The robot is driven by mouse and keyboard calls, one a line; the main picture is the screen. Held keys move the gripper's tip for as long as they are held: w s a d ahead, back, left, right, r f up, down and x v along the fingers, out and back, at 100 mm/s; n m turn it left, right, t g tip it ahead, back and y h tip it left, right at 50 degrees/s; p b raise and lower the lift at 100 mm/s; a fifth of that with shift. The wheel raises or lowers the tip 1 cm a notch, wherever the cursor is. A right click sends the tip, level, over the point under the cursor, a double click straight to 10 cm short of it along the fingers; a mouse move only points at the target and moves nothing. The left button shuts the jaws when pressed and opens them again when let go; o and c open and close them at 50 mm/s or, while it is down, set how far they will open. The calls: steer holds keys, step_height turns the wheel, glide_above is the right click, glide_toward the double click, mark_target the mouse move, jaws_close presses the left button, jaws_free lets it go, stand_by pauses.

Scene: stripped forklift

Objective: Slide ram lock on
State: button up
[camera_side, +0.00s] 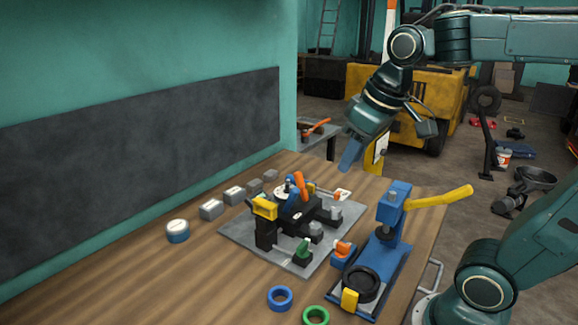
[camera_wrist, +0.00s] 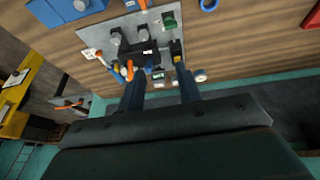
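My gripper (camera_side: 351,155) hangs above the workbench, over the back of the grey plate. In the wrist view its two blue fingers (camera_wrist: 160,80) are apart with nothing between them. A blue press (camera_side: 393,215) with a yellow lever (camera_side: 440,197) stands at the bench's right side. It has a black round seat (camera_side: 361,284) and a yellow block (camera_side: 349,299) at its base. An orange-topped piece (camera_side: 343,249) sits beside the press. I cannot tell which part is the ram lock. The black fixture (camera_side: 300,222) carries orange, yellow and blue parts on the grey plate (camera_side: 240,235).
A blue ring (camera_side: 280,298) and a green ring (camera_side: 315,315) lie at the front of the bench. A white-topped blue cap (camera_side: 177,231) and several grey blocks (camera_side: 211,209) line the left side. The wood (camera_side: 130,265) at the left front is clear.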

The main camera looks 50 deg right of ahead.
steer(key=w+d+g, duration=0.1)
steer(key=w+d, duration=0.3)
steer(key=w, duration=0.3)
steer(key=g, duration=0.3)
glide_above(311, 184)
step_height(311, 184, down, 8)
steer(key=f, duration=0.1)
steer(key=shift+r+y, duration=0.25)
steer(key=shift+y, duration=0.05)
steer(key=shift+a, duration=0.1)
step_height(311, 184, down, 14)
steer(key=shift+r, duration=0.1)
steer(key=shift+c, duration=0.2)
jaws_close()
